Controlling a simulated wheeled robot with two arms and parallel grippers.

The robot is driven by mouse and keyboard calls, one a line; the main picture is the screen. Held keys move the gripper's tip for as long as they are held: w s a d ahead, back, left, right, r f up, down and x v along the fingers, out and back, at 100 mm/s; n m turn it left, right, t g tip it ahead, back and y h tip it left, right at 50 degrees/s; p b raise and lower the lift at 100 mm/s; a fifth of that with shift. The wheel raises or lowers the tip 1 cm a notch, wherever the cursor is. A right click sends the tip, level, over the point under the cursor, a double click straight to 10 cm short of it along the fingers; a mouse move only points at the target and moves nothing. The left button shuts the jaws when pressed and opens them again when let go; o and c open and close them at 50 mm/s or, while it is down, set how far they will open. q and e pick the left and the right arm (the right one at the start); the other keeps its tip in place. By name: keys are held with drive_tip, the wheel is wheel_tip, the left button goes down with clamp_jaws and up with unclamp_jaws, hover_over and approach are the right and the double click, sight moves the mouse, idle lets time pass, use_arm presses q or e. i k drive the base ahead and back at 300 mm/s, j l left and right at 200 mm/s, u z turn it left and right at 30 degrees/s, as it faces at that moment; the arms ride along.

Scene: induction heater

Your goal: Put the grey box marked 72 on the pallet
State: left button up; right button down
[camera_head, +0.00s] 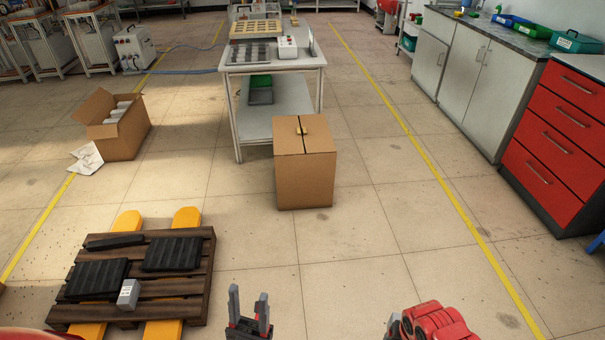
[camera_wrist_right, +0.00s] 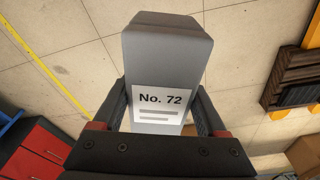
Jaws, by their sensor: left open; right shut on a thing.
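The grey box marked No. 72 (camera_wrist_right: 167,60) fills the middle of the right wrist view, its white label facing the camera. My right gripper (camera_wrist_right: 164,105) is shut on it, one finger along each side. In the head view the red right arm shows at the bottom right; the box cannot be made out clearly there. The brown wooden pallet (camera_head: 203,262) lies on the floor at the lower left, and part of it shows at the right of the right wrist view (camera_wrist_right: 285,75). My left gripper (camera_head: 248,296) is open and empty, right of the pallet.
On the pallet lie black ribbed pieces (camera_head: 172,254) and a small grey box (camera_head: 128,294). Yellow forks (camera_head: 187,217) stick out under it. A closed cardboard box (camera_head: 305,180) stands before a white table (camera_head: 240,130). Red drawers (camera_head: 553,140) stand at right.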

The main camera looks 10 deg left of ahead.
sight(155, 299)
drive_tip(key=i+j+u, duration=0.25)
drive_tip(key=i+u, duration=0.25)
drive_tip(key=i+j+u, duration=0.15)
drive_tip(key=i+u, duration=0.6)
drive_tip(key=u, duration=0.2)
drive_tip(key=i+l+u, duration=0.3)
drive_tip(key=u, duration=0.15)
drive_tip(key=i+u, duration=0.15)
drive_tip(key=u, duration=0.15)
drive_tip(key=i+u, duration=0.1)
drive_tip(key=u, duration=0.2)
